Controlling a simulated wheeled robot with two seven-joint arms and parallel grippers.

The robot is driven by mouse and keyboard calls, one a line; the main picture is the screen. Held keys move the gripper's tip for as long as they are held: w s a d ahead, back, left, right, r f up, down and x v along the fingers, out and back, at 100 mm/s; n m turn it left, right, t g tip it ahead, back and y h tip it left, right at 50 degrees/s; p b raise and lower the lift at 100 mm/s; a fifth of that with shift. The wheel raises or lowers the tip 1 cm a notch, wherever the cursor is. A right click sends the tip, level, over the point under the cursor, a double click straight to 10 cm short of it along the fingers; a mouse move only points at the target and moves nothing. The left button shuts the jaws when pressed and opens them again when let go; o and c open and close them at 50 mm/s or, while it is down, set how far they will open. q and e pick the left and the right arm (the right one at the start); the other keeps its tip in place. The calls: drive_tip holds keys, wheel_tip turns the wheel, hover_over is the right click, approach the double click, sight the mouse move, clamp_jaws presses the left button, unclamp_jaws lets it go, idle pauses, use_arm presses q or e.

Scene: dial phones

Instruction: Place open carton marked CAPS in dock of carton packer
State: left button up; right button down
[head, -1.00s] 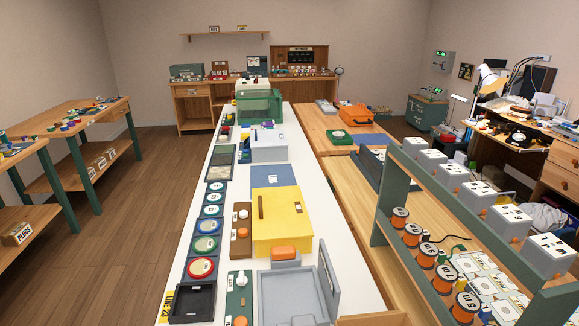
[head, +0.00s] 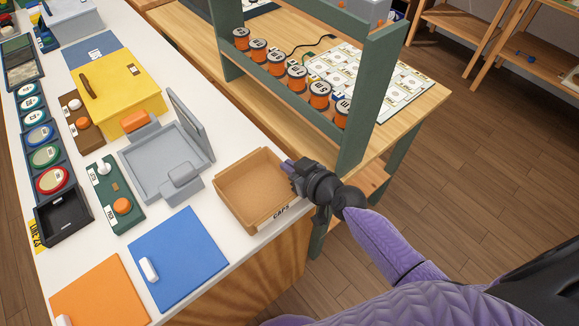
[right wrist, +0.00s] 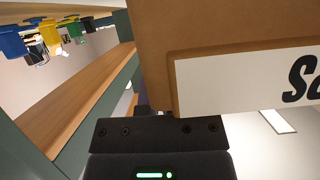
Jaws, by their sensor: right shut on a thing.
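The open carton marked CAPS (head: 258,222) is brown, empty and upright at the right edge of the white bench in the head view. My right gripper (head: 292,168) is shut on its right wall. In the right wrist view the carton's brown wall (right wrist: 220,25) fills the upper part, with part of its white label showing upside down. I cannot tell whether the carton rests on the bench or is just above it. The grey dock (head: 150,165), a shallow tray with a raised flap and a grey block at its front, is empty, left of the carton. My left gripper is out of view.
A green panel (head: 112,190) with a white knob and an orange button lies left of the dock. Blue (head: 180,255) and orange (head: 100,295) boards lie in front. A green rack (head: 352,130) with orange spools stands close behind the carton and gripper.

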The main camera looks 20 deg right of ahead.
drive_tip(key=shift+f, duration=0.1)
drive_tip(key=c, duration=0.8)
unclamp_jaws()
